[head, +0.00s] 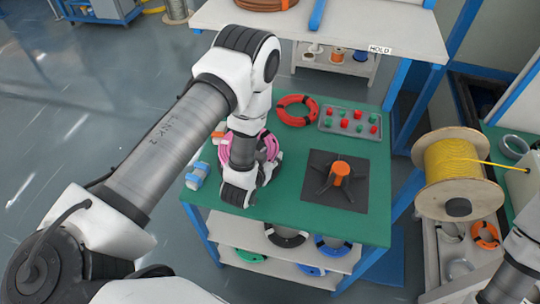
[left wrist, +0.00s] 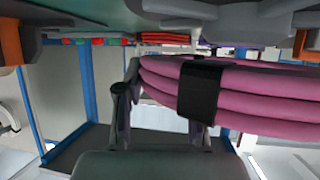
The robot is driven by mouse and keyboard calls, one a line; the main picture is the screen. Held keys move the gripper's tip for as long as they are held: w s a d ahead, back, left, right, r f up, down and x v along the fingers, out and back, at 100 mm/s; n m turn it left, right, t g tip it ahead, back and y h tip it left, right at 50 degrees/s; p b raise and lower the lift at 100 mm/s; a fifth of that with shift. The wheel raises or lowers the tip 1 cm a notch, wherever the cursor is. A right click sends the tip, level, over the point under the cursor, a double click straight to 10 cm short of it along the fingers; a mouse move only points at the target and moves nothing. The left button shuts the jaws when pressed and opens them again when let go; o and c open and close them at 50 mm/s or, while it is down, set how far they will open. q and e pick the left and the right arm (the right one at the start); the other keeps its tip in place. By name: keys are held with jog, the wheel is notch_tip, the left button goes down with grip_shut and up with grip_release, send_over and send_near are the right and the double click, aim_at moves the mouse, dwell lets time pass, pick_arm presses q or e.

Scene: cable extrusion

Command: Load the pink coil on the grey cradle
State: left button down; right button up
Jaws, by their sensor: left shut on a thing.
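The pink coil (head: 270,148) shows in the head view on both sides of my left wrist, over the left part of the green table. In the left wrist view the pink coil (left wrist: 260,92) fills the right side, with a black band around it. My left gripper (left wrist: 165,105) is shut on this coil near the band; its fingertips are partly hidden by the coil. In the head view my wrist hides the grip. The grey cradle (head: 326,185), with an orange hub and spread arms, stands empty on a dark square mat to the right. My right gripper is out of view.
A red coil (head: 297,110) and a grey tray (head: 350,124) of red and green pieces lie at the table's back. A blue and white thing (head: 197,175) is at the left edge. Bare green table (head: 290,215) lies in front. A yellow spool (head: 458,172) stands right.

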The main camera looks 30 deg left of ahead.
pick_arm(q)
jog(key=shift+f+b, duration=0.8)
jog(key=shift+f, duration=0.15)
jog(key=c, duration=0.6)
grip_release()
jog(key=shift+r, duration=0.1)
jog(key=shift+c, duration=0.2)
notch_tip(320, 180, up, 8)
jog(key=p, duration=0.6)
jog(key=shift+r, duration=0.1)
